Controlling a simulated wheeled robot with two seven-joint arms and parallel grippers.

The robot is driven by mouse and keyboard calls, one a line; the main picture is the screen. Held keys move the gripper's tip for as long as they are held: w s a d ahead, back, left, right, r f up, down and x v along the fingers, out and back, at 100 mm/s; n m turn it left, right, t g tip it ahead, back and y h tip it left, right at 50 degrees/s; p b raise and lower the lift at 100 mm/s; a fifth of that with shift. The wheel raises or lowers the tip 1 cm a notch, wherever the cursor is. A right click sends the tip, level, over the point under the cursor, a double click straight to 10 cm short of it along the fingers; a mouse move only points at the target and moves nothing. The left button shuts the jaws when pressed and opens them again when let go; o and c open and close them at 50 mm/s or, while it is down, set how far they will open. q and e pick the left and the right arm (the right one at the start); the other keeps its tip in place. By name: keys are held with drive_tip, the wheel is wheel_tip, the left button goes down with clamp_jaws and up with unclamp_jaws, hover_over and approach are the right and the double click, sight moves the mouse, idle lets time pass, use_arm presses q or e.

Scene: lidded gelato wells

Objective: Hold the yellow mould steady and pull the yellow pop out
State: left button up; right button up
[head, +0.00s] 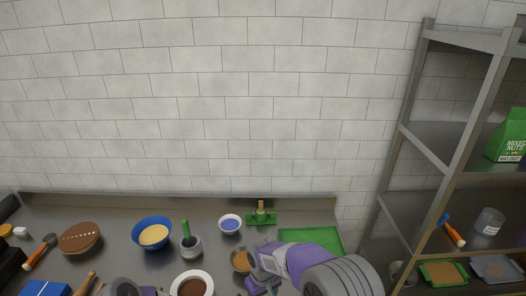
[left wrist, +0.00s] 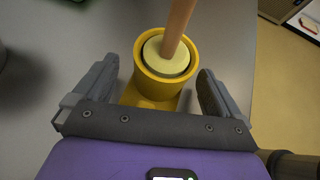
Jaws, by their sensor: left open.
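The yellow mould (left wrist: 152,92) stands upright on the grey counter in the left wrist view. The yellow pop (left wrist: 168,57) sits inside its round opening, with a brown wooden stick (left wrist: 178,25) rising from it. My left gripper (left wrist: 157,70) is open, with one finger on each side of the mould and visible gaps between. In the head view only part of my left wrist shows at the bottom edge, and I cannot make out the yellow mould. My right gripper (head: 258,280) is low in the head view beside a brown-filled bowl (head: 241,261); its jaws are unclear.
A green mould with a stick (head: 261,216) stands at the back, beside a green tray (head: 326,238). Bowls, including a blue one (head: 152,231), and a mortar (head: 191,246) crowd the counter. A white bowl (head: 209,280) stands at the front. A metal shelf (head: 424,150) rises at right.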

use_arm(q)
drive_tip(key=shift+s+d+f, duration=0.2)
drive_tip(key=shift+d+f, duration=0.05)
drive_tip(key=c, duration=0.3)
use_arm(e)
drive_tip(key=shift+d+f, duration=0.1)
use_arm(q)
drive_tip(key=c, duration=1.1)
drive_tip(key=shift+o, duration=0.2)
drive_tip(key=shift+a+f, duration=0.1)
drive_tip(key=shift+f, duration=0.05)
drive_tip(key=o, duration=0.6)
drive_tip(key=c, duration=0.6)
